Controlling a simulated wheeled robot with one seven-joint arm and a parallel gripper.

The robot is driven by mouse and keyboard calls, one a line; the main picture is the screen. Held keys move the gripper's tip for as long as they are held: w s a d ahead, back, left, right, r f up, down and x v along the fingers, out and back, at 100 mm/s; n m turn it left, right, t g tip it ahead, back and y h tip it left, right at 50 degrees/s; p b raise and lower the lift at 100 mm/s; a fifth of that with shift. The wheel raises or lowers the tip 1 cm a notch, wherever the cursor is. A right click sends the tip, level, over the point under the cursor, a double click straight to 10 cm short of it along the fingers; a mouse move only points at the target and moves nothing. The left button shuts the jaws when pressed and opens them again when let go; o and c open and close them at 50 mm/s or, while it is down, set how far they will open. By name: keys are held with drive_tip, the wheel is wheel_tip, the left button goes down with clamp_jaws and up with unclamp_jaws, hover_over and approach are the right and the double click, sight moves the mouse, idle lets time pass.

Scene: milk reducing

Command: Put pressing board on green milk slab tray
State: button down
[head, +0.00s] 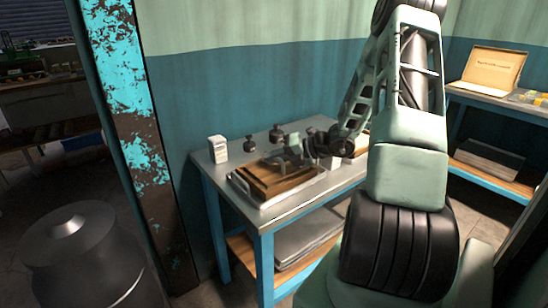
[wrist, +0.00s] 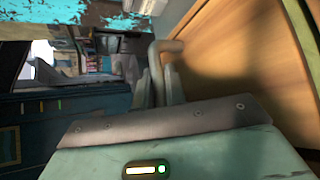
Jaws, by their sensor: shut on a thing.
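The pressing board (head: 275,180) is a brown wooden slab over a shallow metal tray (head: 241,188) on the metal-topped table. I cannot tell whether the board rests in the tray or hangs just above it. Its wooden face also fills the right of the wrist view (wrist: 235,50). My gripper (head: 294,152) is above the board in the head view. In the wrist view my gripper (wrist: 160,80) is shut on the board's curved metal handle (wrist: 157,52). The fingers hide part of the handle. The tray's green colour is not clear.
A white carton (head: 218,149) and dark weights (head: 249,144) (head: 277,133) stand behind the tray on the table (head: 290,210). Metal slabs (head: 305,238) lie on its lower shelf. A patchy turquoise post (head: 130,100) rises left of the table. A dark barrel (head: 75,255) stands front left.

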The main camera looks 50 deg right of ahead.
drive_tip(key=c, duration=1.4)
unclamp_jaws()
drive_tip(key=shift+o, duration=0.2)
drive_tip(key=p+v, duration=0.1)
drive_tip(key=v, duration=1.6)
drive_tip(key=shift+s, duration=0.15)
